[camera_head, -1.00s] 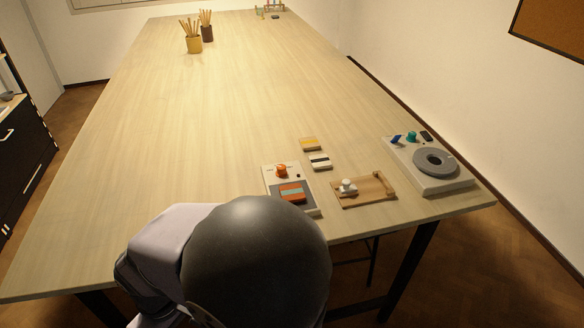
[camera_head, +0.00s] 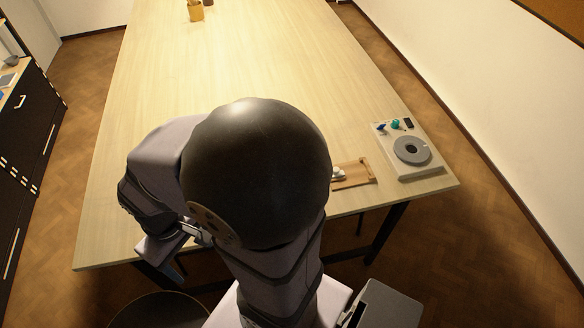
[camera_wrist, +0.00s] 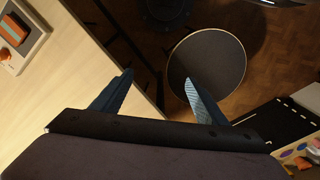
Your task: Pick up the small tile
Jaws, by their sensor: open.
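My gripper (camera_wrist: 158,78) is open and empty in the wrist view, with its two blue-grey fingers apart over the table's edge and the floor. A small orange tile (camera_wrist: 17,27) lies on a pale device with a grey panel (camera_wrist: 27,41) at the upper left of the wrist view, well away from the fingers. In the head view my arm hides this device and the small tiles beside it. I cannot tell which tile is the small one meant.
The wooden table (camera_head: 235,70) is mostly clear. A wooden tray (camera_head: 362,174) and a white device with a grey ring (camera_head: 427,169) stand at its near right. A yellow pencil cup (camera_head: 196,12) is far back. A round stool (camera_wrist: 207,66) stands beside the table; a dark cabinet (camera_head: 30,130) is left.

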